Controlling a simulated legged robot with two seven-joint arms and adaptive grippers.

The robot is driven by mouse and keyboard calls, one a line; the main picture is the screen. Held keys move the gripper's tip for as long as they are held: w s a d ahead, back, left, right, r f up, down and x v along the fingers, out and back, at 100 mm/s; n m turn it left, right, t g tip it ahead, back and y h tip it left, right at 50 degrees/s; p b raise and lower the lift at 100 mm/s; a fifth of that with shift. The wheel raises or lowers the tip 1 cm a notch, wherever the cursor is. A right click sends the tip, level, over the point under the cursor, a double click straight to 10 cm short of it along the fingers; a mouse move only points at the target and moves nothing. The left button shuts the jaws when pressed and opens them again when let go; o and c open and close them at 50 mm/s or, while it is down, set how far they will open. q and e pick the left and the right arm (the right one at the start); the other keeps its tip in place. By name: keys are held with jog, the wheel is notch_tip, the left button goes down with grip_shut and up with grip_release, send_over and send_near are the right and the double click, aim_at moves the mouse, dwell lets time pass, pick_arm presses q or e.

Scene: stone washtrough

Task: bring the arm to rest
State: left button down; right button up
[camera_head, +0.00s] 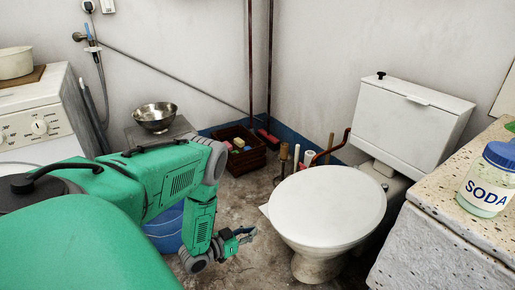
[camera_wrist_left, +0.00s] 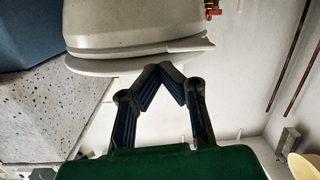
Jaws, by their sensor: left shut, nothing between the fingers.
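My left arm reaches in from the left in the head view, bent down at the elbow. My left gripper (camera_head: 246,236) hangs low over the floor, just left of the white toilet (camera_head: 327,205). Its fingers are empty. In the left wrist view the two fingertips of my left gripper (camera_wrist_left: 165,70) meet at a point, shut with nothing between them. The pale toilet (camera_wrist_left: 130,30) fills the top of that view, beyond the fingertips. My right gripper is not in view.
A speckled stone trough (camera_head: 430,250) stands at the right with a soda jar (camera_head: 488,180) on it. A brown crate (camera_head: 243,160), a metal bowl (camera_head: 155,115) and a white washing machine (camera_head: 38,118) stand farther back. A blue tub (camera_head: 163,232) shows behind my arm.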

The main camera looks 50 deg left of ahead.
pick_arm(q)
jog(key=s+d+r+g+p, duration=0.1)
jog(key=s+d+g+p, duration=0.15)
jog(key=d, duration=0.55)
jog(key=s+d+r+g+p, duration=0.1)
jog(key=d+r+g+p, duration=0.2)
jog(key=d, duration=0.5)
jog(key=s+d+r+g+p, duration=0.2)
jog(key=s+r+g, duration=0.3)
jog(key=s, duration=0.4)
jog(key=s+d+r+m+g+y+p, duration=0.1)
jog(key=s+d+r+g+p, duration=0.1)
jog(key=s+r+g, duration=0.3)
jog(key=s+r+p, duration=0.1)
jog(key=s+r, duration=0.2)
jog(key=s, duration=0.1)
jog(key=shift+s+d, duration=0.25)
jog(key=shift+s, duration=0.05)
